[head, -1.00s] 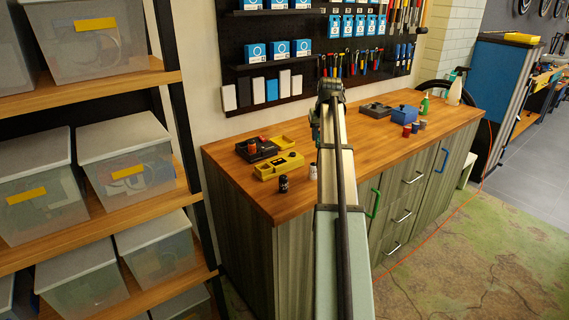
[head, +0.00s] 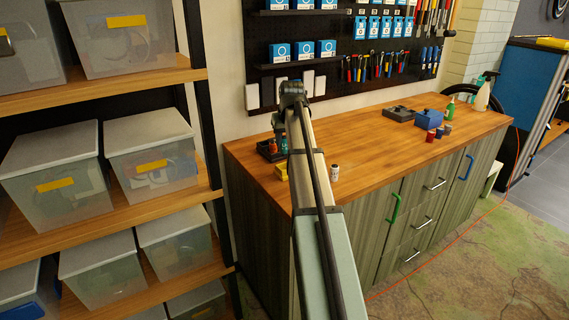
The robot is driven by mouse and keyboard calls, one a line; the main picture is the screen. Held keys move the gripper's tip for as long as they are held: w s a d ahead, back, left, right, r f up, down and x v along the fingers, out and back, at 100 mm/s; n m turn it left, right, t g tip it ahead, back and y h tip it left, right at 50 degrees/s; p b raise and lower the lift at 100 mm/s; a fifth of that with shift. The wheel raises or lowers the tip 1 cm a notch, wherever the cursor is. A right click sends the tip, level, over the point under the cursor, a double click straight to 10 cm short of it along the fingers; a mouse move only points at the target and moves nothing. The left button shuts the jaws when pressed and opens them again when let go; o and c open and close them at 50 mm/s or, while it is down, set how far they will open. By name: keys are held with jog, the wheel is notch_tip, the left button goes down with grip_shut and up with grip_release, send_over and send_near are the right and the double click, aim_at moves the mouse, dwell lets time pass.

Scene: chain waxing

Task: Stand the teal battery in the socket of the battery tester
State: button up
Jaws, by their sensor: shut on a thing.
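My forearm rises through the middle of the head view and hides much of the counter's left part. My gripper (head: 280,122) shows only in part beside the arm's far end, above the left devices. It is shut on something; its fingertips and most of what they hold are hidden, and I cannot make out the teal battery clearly. A yellow device (head: 281,173), which may be the battery tester, shows only its left edge beside the arm. Its socket is hidden.
A black holder (head: 265,152) with reddish batteries stands behind the yellow device. A white-and-dark battery (head: 335,172) stands right of my arm. A dark grey device (head: 398,114), a blue box (head: 428,119) and several batteries (head: 431,136) stand farther right. The middle counter (head: 375,150) is clear.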

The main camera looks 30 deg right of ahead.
jog(key=shift+f, duration=4)
jog(key=shift+s+f, duration=0.1)
jog(key=shift+f, duration=0.25)
jog(key=o, duration=1)
jog(key=shift+o, duration=0.4)
jog(key=shift+r, duration=0.35)
jog(key=v, duration=1.2)
jog(key=shift+o, duration=0.2)
